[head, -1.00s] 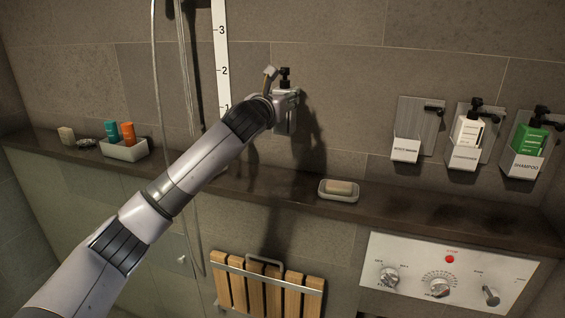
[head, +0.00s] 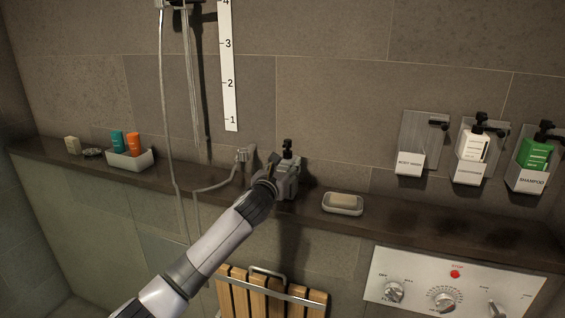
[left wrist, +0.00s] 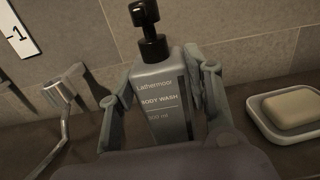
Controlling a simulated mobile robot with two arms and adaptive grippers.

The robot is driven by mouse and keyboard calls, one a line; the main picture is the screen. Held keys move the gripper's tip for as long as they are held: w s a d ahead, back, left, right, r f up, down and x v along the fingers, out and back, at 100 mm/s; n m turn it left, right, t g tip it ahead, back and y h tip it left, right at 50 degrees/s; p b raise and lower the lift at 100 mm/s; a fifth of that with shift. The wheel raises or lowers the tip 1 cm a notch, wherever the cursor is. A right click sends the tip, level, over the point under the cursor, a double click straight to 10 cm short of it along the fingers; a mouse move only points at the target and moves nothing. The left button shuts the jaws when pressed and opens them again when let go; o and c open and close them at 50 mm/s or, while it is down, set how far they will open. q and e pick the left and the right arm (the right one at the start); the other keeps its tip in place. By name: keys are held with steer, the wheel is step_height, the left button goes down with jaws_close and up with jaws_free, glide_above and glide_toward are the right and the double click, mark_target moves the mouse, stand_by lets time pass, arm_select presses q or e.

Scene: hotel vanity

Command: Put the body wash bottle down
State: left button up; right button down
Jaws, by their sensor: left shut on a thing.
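In the head view the bottle (head: 288,172) is at the dark shelf, left of the soap dish. My left gripper (head: 279,176) is shut on it; in the left wrist view the gripper fingers (left wrist: 160,105) press its two sides. The bottle's base is hidden by the gripper, so I cannot tell if it touches the shelf (head: 400,218). My right gripper is not in view.
A soap dish (head: 342,209) with a bar sits close right of the bottle. A shower hose and metal fitting (head: 241,156) are close left. Wall holders for body wash (head: 410,163), conditioner (head: 466,172) and shampoo (head: 527,182) hang at right; the body wash one is empty.

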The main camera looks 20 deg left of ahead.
arm_select(q)
steer(key=shift+r, duration=0.1)
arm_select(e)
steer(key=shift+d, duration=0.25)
arm_select(q)
steer(key=shift+f, duration=0.25)
steer(key=o, duration=1.1)
steer(key=shift+o, duration=0.2)
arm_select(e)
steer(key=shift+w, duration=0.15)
arm_select(q)
steer(key=shift+s+r, duration=0.1)
steer(key=shift+r, duration=0.15)
steer(key=s+b, duration=0.1)
steer(key=s, duration=1)
steer(key=shift+s+a+b, duration=0.2)
steer(key=shift+s+b, duration=0.2)
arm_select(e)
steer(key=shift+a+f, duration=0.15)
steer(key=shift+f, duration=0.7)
